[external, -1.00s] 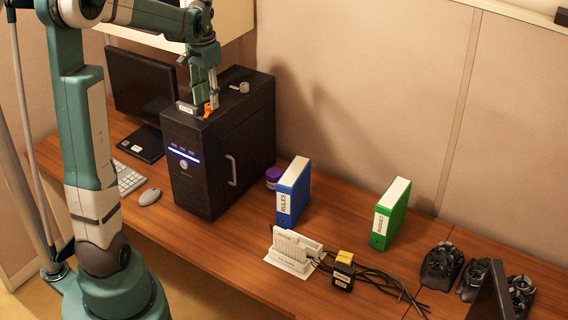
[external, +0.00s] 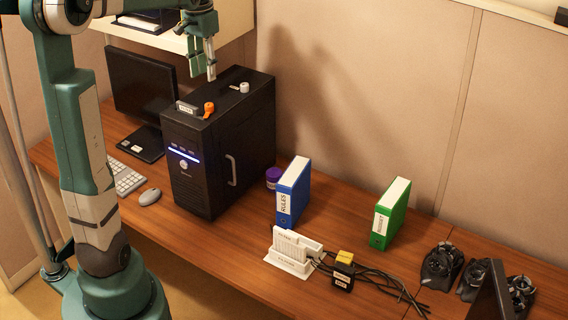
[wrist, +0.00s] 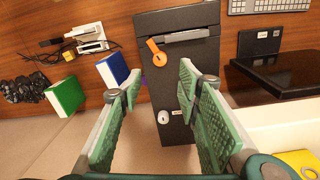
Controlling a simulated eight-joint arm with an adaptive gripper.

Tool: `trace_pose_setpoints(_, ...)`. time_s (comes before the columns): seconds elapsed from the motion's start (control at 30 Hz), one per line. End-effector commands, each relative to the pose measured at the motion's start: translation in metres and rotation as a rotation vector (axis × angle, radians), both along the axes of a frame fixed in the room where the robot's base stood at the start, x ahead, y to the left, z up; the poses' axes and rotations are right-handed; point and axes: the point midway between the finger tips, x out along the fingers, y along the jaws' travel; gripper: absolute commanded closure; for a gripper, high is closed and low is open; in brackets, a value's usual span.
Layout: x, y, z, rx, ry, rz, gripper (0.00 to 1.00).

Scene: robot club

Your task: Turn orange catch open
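The orange catch (external: 209,107) is on top of the black computer tower (external: 219,150), near its front edge. In the wrist view the orange catch (wrist: 156,52) shows a round hub with a short arm pointing to the upper left. A grey-white catch (external: 244,87) sits farther back on the tower top; it also shows in the wrist view (wrist: 163,117). My gripper (external: 203,76) hangs above the tower, clear of both catches. In the wrist view its fingers (wrist: 160,80) are apart with nothing between them.
A labelled grey bar (external: 187,107) lies beside the orange catch at the tower's front edge. A monitor (external: 146,85) stands left of the tower. A blue binder (external: 292,193) and green binder (external: 391,214) stand to the right. A shelf (external: 215,38) is behind my gripper.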

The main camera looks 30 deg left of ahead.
Motion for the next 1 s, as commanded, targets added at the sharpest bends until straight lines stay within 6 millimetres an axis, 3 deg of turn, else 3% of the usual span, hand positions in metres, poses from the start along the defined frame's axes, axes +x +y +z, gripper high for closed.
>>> trace_pose_setpoints(0.37, 0.0001, 0.0, -0.0005, 0.0, 0.0, 0.016, 0.66)
trace_pose_setpoints(0.53, 0.0003, -0.0002, -0.0017, 0.001, 0.002, 0.1, 0.66)
trace_pose_setpoints(1.0, 0.0009, -0.0008, -0.0098, 0.009, 0.015, 0.698, 0.66)
